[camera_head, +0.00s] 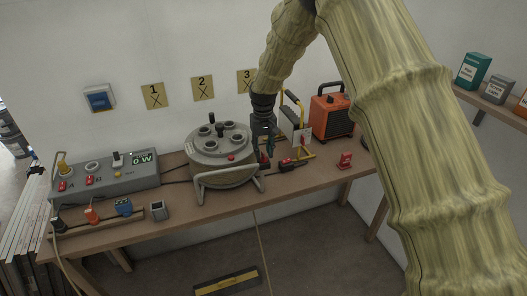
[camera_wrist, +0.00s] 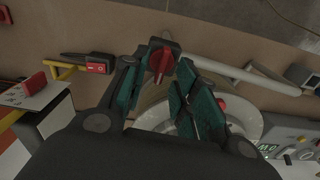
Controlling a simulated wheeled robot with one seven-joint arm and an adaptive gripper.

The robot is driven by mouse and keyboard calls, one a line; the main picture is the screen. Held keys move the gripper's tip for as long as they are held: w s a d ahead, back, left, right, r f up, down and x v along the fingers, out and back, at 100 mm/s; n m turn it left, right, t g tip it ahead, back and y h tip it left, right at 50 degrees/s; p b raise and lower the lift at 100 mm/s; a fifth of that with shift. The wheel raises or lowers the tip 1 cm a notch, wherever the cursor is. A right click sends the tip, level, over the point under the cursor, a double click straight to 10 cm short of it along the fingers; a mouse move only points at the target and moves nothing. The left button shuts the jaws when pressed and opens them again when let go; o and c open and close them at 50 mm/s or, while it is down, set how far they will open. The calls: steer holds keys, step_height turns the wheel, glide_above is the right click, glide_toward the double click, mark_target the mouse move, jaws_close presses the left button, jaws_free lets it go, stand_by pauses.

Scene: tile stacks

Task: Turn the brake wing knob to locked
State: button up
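The red wing knob (camera_wrist: 161,60) sits on a dark mount at the side of the round grey drum (camera_head: 212,168), by its tubular frame. In the wrist view the knob lies at the tips of my gripper (camera_wrist: 160,72), between the two teal-padded fingers. The fingers are apart, with a gap visible on both sides of the knob; contact cannot be made out. In the head view my gripper (camera_head: 268,146) points down at the drum's right side and mostly hides the knob. The drum's pale rim (camera_wrist: 248,118) shows beneath the fingers in the wrist view.
A grey control box (camera_head: 105,182) stands on the bench's left. A yellow stand (camera_head: 306,150), an orange heater (camera_head: 331,112) and a red switch (camera_head: 345,160) stand right of the drum. A black-and-red switch (camera_wrist: 92,66) lies near the knob. The front bench strip is mostly clear.

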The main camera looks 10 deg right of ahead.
mark_target(263, 153)
step_height(263, 153, up, 11)
steer(key=shift+r, duration=0.15)
stand_by(0.5)
